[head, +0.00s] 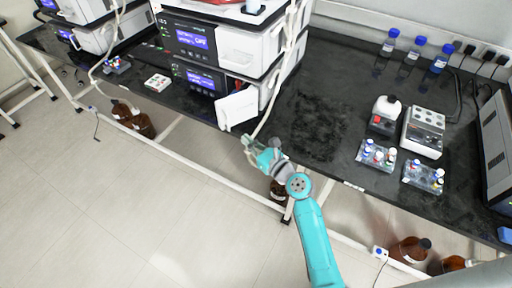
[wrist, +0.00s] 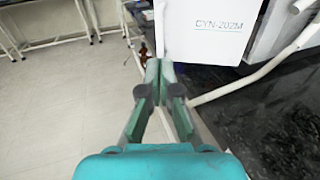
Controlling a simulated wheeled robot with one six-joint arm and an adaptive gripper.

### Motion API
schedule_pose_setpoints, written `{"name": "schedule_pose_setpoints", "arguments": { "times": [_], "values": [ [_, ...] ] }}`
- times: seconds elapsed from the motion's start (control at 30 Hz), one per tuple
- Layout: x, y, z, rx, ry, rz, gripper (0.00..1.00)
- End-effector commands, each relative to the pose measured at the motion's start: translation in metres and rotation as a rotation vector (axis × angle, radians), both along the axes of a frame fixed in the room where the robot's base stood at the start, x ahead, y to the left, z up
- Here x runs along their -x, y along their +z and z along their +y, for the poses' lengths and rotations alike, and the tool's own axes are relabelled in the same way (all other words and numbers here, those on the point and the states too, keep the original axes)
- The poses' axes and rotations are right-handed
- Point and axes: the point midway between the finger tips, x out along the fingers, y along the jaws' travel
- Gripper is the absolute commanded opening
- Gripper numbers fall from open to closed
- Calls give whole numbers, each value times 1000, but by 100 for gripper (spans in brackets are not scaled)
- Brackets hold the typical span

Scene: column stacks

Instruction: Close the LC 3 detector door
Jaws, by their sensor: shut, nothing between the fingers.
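A white door (head: 237,108) stands swung out from the lower front of the middle column stack (head: 238,75), toward the bench's front edge. It fills the top of the wrist view as a white panel (wrist: 212,32) marked CYN-202M. I cannot read an LC 3 label on the stack. My gripper (head: 247,141) is shut and empty, just in front of and below the door, near the bench edge. In the wrist view its fingertips (wrist: 160,66) meet close to the panel's lower left corner; I cannot tell if they touch it.
A pale tube (head: 268,118) hangs from the stack beside the door. The black bench (head: 310,115) is clear to the right, up to vial racks (head: 376,157) and a white device (head: 422,132). Brown bottles stand under the bench. Another stack (head: 100,25) stands at the left.

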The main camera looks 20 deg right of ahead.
Motion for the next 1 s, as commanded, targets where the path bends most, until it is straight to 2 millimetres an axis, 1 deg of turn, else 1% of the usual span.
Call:
{"name": "schedule_pose_setpoints", "arguments": {
  "times": [0.03, 0.2, 0.4, 0.6, 1.0],
  "values": [
    [-10, 1, 4, 0, 3, -2, 0],
    [-39, 1, 12, 1, 2, -1, 0],
    [-61, 0, 19, 2, 1, -2, 0],
    [-69, -1, 21, 2, 0, -1, 0],
    [-70, -1, 22, 2, -2, -2, 0]
  ]
}}
